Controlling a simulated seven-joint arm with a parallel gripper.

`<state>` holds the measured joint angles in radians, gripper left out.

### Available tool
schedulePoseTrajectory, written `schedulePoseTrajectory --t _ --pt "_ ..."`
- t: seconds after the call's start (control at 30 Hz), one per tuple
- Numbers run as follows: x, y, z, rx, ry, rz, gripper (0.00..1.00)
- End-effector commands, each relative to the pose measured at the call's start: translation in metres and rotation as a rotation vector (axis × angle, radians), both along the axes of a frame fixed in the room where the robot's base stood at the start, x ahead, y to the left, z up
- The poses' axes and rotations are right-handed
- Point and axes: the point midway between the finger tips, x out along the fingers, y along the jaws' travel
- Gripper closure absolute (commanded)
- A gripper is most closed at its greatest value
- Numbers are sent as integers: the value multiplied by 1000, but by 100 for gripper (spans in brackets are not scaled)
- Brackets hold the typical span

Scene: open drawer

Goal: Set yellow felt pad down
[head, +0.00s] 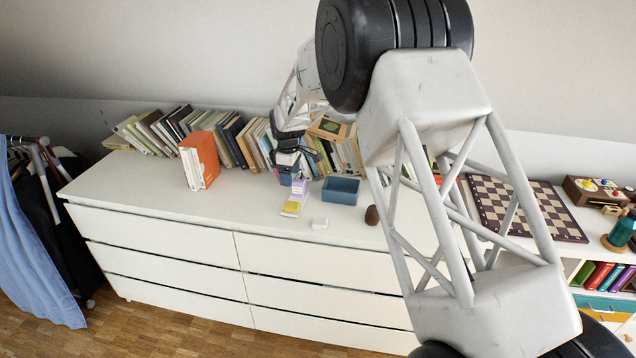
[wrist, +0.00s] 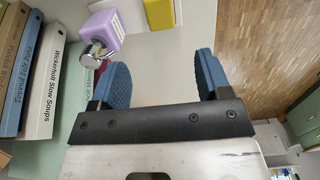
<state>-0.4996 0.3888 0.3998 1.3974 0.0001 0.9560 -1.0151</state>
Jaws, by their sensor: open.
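The yellow felt pad (head: 291,208) lies on the white dresser top (head: 235,215), near its front edge, just in front of a purple padlock (head: 299,187). In the wrist view a yellow piece (wrist: 159,15) shows at the top edge, cut off by the frame, and the purple padlock (wrist: 103,32) with its silver shackle is left of it. My gripper (head: 297,172) is just behind the padlock. In the wrist view my gripper (wrist: 160,66) has its two blue fingers wide apart, with only bare pale surface between them. It is not touching the yellow piece.
A blue open box (head: 341,190) stands right of the padlock. A small white block (head: 320,223) and a brown object (head: 371,215) lie near the front edge. An orange book (head: 199,160) and a row of books are behind.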

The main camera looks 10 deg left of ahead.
Motion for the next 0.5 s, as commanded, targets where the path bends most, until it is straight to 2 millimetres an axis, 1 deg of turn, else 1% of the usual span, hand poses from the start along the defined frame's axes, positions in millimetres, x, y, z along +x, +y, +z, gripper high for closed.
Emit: schedulePoseTrajectory --t 0.23,0.33,0.43,0.5 --pt "0 0 0 0 0 -1 29" --pt "-1 -3 3 1 -1 -8 29" --pt "-3 -11 11 3 -4 -26 29" --pt "-6 -20 21 5 -8 -45 29"
